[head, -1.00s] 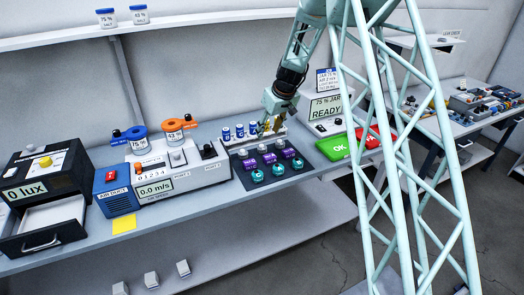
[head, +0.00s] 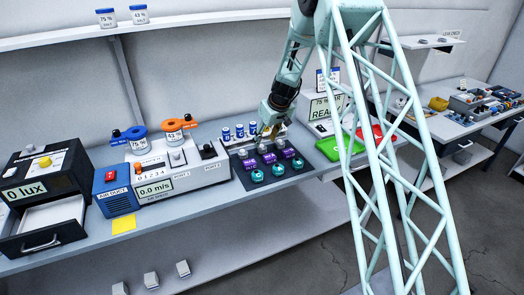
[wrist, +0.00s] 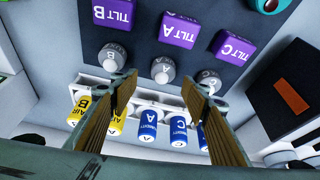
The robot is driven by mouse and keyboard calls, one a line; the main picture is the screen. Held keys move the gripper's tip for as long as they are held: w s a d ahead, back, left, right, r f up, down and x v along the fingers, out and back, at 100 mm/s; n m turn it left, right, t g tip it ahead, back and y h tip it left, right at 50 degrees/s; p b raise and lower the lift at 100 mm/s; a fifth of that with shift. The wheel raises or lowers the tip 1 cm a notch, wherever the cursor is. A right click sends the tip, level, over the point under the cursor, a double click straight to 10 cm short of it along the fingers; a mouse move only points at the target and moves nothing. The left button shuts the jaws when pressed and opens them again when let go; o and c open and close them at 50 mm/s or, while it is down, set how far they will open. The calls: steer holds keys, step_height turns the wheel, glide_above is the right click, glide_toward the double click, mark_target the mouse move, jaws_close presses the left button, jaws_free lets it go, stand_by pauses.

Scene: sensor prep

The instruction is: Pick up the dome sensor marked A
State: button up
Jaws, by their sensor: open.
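Three small grey domes stand in a row on a dark mat (head: 238,172). The middle dome (wrist: 163,69), in line with the purple block marked TILT A (wrist: 178,30), may be the one marked A; I cannot read its letter. The left dome (wrist: 113,57) and right dome (wrist: 208,80) flank it. In the head view the domes are small and partly under my gripper (head: 268,132). In the wrist view my gripper (wrist: 160,92) is open and empty, its fingers spread either side of the middle dome's column, apart from it.
A white rack (wrist: 150,100) holds blue and yellow cylinders close beside the domes. Purple blocks and teal round pieces (head: 278,169) share the mat. A grey instrument box (head: 180,165) stands left, a green OK pad (head: 340,148) right.

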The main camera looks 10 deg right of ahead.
mark_target(262, 146)
steer(key=shift+f, duration=0.1)
steer(key=shift+s+a+x, duration=0.1)
steer(key=shift+x, duration=0.65)
steer(key=shift+s+a+x, duration=0.15)
steer(key=shift+x, duration=1.65)
steer(key=shift+c, duration=0.2)
steer(key=c, duration=0.9)
steer(key=shift+r+p, duration=0.3)
steer(key=shift+r, duration=4.7)
